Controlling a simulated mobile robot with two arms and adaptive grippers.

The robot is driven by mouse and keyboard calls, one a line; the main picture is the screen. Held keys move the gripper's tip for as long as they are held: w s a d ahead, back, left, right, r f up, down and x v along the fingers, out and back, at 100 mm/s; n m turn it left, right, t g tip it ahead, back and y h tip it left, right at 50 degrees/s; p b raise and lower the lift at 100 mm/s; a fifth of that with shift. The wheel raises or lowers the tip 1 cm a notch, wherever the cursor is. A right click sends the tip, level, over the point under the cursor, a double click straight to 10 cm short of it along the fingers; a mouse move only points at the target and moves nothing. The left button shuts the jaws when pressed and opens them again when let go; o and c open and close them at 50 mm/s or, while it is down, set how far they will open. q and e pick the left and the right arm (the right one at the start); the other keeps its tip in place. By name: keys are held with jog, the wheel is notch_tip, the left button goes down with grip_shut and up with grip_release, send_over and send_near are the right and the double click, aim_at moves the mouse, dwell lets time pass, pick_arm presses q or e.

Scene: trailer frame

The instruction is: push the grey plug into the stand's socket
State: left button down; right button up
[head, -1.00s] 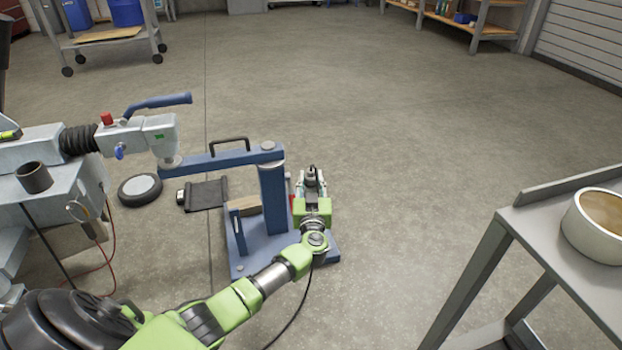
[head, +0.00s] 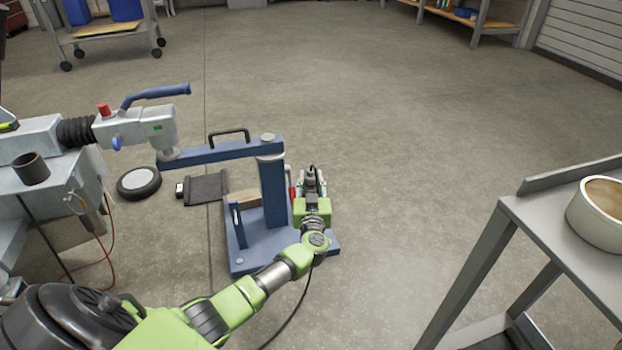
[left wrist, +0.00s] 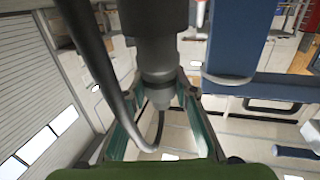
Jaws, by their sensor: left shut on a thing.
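The grey plug (head: 311,173) is upright beside the post of the blue stand (head: 272,200), on its right side. My left gripper (head: 312,188) is shut on it. In the left wrist view the plug (left wrist: 158,60) stands between the teal fingers of the left gripper (left wrist: 158,98), with a dark cable looping down past it. The stand's blue post (left wrist: 238,40) is close on the right in that view. I cannot make out the socket, or whether the plug touches it. My right gripper is not in view.
The trailer coupling (head: 140,130) with its blue handle is at the left, near the stand's arm (head: 215,152). A wheel (head: 139,183) lies on the floor behind. A grey table (head: 540,215) with a round white container (head: 600,215) is at the right. The floor between is clear.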

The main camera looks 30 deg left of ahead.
pick_arm(q)
jog(key=shift+f, duration=0.2)
jog(key=shift+f, duration=0.1)
jog(key=c, duration=1.6)
grip_release()
jog(key=shift+o, duration=0.2)
jog(key=v, duration=1.2)
